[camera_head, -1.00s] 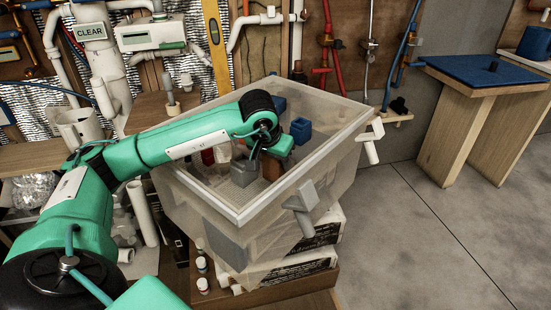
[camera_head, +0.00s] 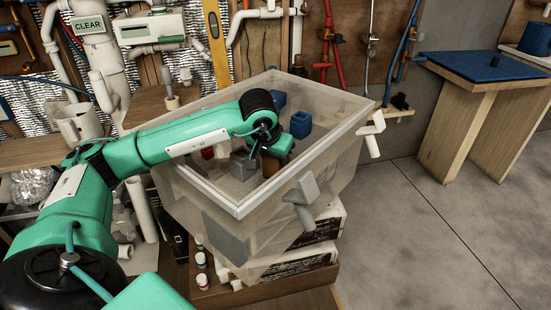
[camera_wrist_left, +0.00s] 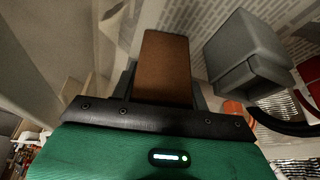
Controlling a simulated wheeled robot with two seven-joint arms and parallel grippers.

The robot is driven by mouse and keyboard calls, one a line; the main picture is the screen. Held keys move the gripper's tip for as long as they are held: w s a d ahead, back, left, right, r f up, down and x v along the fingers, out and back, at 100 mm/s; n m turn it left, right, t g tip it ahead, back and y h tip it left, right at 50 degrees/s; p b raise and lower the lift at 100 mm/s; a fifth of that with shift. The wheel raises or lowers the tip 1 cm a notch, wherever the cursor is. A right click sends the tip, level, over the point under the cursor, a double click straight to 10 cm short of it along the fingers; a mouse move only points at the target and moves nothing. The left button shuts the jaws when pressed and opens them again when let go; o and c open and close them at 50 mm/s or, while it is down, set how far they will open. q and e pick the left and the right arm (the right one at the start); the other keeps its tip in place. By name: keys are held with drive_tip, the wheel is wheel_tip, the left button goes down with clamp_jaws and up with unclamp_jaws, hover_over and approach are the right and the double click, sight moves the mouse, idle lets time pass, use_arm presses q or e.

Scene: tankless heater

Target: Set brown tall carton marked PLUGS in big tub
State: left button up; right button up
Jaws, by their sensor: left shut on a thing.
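The big tub (camera_head: 330,172) is a translucent, pale, open-topped bin in the middle of the head view. My left arm reaches over its rim, and my left gripper (camera_head: 270,160) is down inside the tub's opening. In the left wrist view the left gripper (camera_wrist_left: 164,88) is shut on the brown tall carton (camera_wrist_left: 165,62), one finger on each side. The PLUGS marking does not show on the face I see. In the head view the gripper mostly hides the carton. I cannot tell whether the carton touches the tub's floor. My right gripper is not in view.
A grey object (camera_head: 243,166) sits in the tub close beside the carton; it also shows in the left wrist view (camera_wrist_left: 245,52). Blue items (camera_head: 300,124) lie toward the tub's far side. A wooden table with a blue top (camera_head: 485,66) stands at the right, with open floor before it.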

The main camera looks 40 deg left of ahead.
use_arm(q)
drive_tip(key=shift+f+b, duration=0.3)
drive_tip(key=shift+f, duration=0.1)
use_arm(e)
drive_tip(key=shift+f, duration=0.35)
use_arm(q)
drive_tip(key=o, duration=1.1)
drive_tip(key=shift+v, duration=1.15)
drive_tip(key=p+v, duration=0.1)
drive_tip(key=v, duration=1)
drive_tip(key=shift+r+p, duration=0.25)
drive_tip(key=shift+p, duration=0.15)
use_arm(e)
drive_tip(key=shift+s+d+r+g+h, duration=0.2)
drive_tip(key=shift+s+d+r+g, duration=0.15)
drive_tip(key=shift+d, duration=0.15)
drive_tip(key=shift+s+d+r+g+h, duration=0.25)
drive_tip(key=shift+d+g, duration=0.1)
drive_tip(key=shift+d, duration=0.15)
use_arm(q)
drive_tip(key=shift+s, duration=0.1)
